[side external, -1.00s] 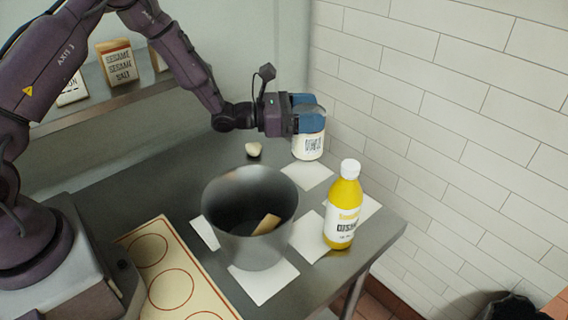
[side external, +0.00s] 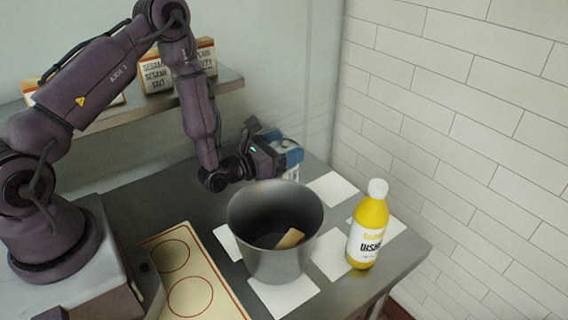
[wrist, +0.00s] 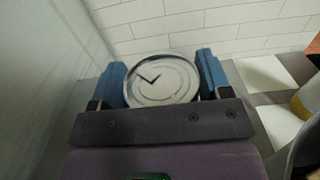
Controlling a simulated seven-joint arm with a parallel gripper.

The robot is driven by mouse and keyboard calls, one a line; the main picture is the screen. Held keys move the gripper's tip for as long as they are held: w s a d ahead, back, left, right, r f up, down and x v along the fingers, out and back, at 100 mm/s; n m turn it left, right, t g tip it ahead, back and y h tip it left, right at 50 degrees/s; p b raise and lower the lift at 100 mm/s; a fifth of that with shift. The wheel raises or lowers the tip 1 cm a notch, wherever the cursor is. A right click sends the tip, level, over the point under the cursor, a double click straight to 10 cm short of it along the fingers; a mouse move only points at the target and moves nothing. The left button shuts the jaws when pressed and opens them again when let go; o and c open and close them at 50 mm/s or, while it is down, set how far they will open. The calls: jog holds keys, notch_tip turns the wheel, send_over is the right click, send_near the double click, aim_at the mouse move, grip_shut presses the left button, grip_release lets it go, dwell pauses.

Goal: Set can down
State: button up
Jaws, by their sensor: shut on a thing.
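The can (wrist: 160,80) shows its round, silvery top with a dark angled mark in the wrist view. The blue fingers of my gripper (wrist: 162,76) are shut on it, one at each side. Only a pale sliver of the can (side external: 291,173) shows there, below the fingers. The kettle's rim hides its base, so I cannot tell whether it touches the counter.
A yellow bottle with a white cap (side external: 368,232) stands right of the kettle. A tan piece (side external: 290,238) lies inside the kettle. White squares (side external: 333,189) lie around it. A tiled wall (side external: 450,130) borders the right, and a shelf with boxes (side external: 155,75) the back left.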

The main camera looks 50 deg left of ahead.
jog(key=shift+f, duration=1.85)
jog(key=shift+f, duration=0.15)
jog(key=o, duration=1.2)
jog(key=shift+o, duration=0.2)
